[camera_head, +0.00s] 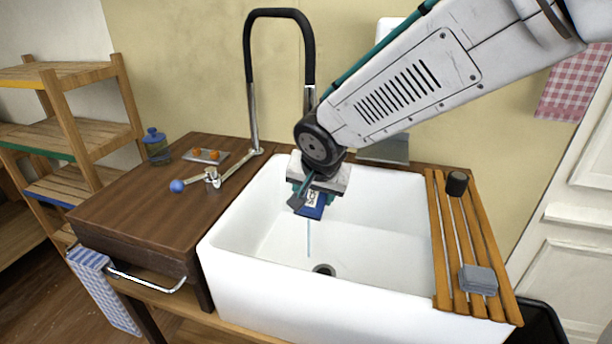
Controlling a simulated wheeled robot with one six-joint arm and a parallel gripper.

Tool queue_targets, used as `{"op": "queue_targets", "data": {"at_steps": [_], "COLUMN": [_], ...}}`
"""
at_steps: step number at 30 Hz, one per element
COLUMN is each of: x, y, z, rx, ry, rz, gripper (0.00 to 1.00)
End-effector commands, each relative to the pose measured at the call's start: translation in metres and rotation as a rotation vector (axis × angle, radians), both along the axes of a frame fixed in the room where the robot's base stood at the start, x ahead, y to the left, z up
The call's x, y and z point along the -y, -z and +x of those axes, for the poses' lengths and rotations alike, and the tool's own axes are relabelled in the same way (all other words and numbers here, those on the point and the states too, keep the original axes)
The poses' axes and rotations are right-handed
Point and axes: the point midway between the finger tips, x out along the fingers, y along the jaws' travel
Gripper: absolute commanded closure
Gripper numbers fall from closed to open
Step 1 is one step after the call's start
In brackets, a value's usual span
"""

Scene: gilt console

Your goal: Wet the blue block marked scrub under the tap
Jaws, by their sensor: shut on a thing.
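My gripper (314,190) is shut on the blue block (311,212) and holds it over the white sink basin (275,250), below the rim level at the back. A pale label with dark marks shows on the block, too small to read. The black-hosed tap (280,13) arches over the basin, and its outlet end is hidden behind my arm. A thin bluish stream (308,240) shows just below the block and falls toward the drain (324,270). A tap lever with a blue knob (177,185) lies on the wooden counter (120,205).
A slatted wooden rack (441,260) on the sink's right side bears a dark cylinder (457,183) and a grey block (478,279). A small dish (206,156) with orange pieces and a blue-lidded jar (157,147) stand on the counter. The basin floor is otherwise clear.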

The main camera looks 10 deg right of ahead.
Motion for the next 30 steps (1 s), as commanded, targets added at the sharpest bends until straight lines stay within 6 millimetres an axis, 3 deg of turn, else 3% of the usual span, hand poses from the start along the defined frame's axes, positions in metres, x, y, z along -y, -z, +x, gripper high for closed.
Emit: {"op": "queue_targets", "data": {"at_steps": [18, 30], "x": [0.003, 0.004], "y": [-0.037, -0.04], "z": [-0.044, -0.049], "rx": [0.003, 0.0], "ry": [0.0, 0.0], "rz": [0.001, 0.0], "gripper": [0.64, 0.64]}}
